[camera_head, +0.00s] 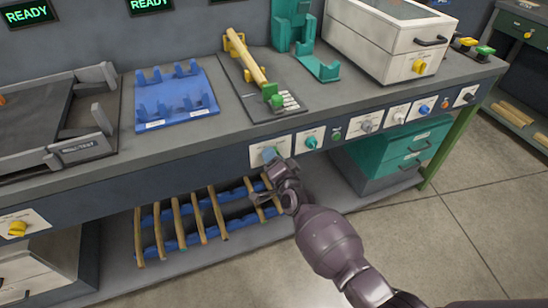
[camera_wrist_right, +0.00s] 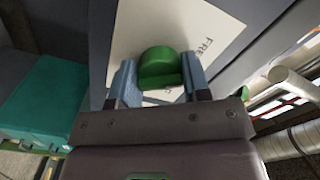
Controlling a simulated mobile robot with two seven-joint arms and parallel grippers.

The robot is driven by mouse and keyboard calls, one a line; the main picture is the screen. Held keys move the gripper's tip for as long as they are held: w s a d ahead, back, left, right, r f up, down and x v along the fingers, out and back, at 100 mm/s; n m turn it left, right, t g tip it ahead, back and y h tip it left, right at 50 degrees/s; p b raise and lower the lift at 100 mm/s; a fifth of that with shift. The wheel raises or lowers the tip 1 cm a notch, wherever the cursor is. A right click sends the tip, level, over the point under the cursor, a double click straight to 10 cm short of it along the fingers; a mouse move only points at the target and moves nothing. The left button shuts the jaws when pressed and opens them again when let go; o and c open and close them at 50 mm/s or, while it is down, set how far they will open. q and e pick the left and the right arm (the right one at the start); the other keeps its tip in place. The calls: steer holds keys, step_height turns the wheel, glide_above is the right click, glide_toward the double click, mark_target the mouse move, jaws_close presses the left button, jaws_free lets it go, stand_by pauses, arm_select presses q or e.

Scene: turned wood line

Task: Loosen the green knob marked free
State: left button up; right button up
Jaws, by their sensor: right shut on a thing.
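The green knob (camera_wrist_right: 160,67) sits on a white plate (camera_wrist_right: 205,28) lettered FREE in the right wrist view. My right gripper (camera_wrist_right: 160,78) is shut on the knob, with one blue-grey finger on each side of it. In the head view my right gripper (camera_head: 270,155) reaches up to the white plate (camera_head: 286,148) on the bench's front panel. There the fingers and hand hide the knob. The knob's turn angle is hard to tell. My left gripper is not in view.
Several other knobs line the front panel, the nearest a teal knob (camera_head: 311,142) to the right. A shelf below holds a blue rack with wooden rods (camera_head: 198,215). On the bench stand a blue rack (camera_head: 175,98) and a clamp fixture holding a turned wood piece (camera_head: 245,58).

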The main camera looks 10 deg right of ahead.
steer(key=shift+n, duration=1.2)
steer(key=o, duration=0.9)
steer(key=p+v, duration=0.2)
steer(key=v, duration=0.8)
steer(key=shift+s, duration=0.4)
